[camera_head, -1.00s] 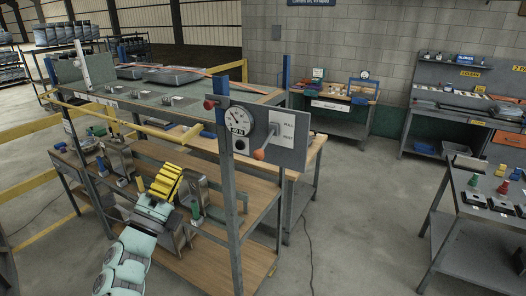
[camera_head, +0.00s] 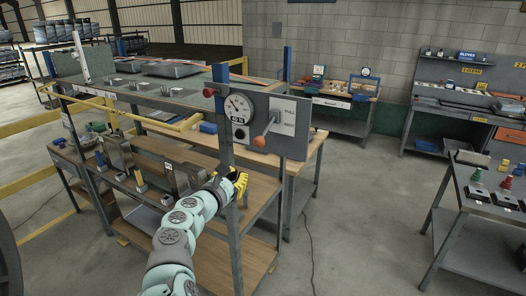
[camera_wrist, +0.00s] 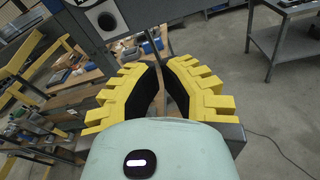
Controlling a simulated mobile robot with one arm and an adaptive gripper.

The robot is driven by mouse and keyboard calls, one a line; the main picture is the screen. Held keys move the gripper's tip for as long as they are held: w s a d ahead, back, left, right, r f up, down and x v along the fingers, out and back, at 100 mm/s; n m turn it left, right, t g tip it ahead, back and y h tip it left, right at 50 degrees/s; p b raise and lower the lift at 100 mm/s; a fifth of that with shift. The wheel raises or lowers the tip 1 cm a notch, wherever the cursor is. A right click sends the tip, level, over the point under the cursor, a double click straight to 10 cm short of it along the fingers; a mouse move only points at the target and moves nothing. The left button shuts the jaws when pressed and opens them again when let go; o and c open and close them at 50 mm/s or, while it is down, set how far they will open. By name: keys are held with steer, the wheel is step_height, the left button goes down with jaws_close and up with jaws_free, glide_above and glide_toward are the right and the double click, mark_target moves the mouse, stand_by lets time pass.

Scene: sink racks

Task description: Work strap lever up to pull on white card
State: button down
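The lever (camera_head: 266,130) has a grey arm with an orange knob (camera_head: 259,142) at its lower end and slants down to the left from its pivot. It sits on a grey panel beside a white card (camera_head: 282,117) with dark print. My yellow gripper (camera_head: 241,178) is below the panel and lower left of the knob, apart from it. In the wrist view my gripper (camera_wrist: 162,66) has its black-padded fingers apart with nothing between them. The lever and card are not clearly visible in the wrist view.
A round dial gauge (camera_head: 239,108) is on the panel's left part, with a dark round fitting below it. A red knob (camera_head: 208,92) sticks out at the left. A grey post (camera_head: 226,140) stands close to my arm.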

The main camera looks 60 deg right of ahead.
mark_target(266, 132)
steer(key=d+r, duration=0.3)
steer(key=d, duration=0.6)
steer(key=shift+w+b, duration=0.4)
stand_by(0.5)
steer(key=shift+a, duration=0.1)
stand_by(0.4)
steer(key=shift+s+a+r+p, duration=0.15)
steer(key=shift+r+p, duration=0.15)
steer(key=shift+p, duration=0.2)
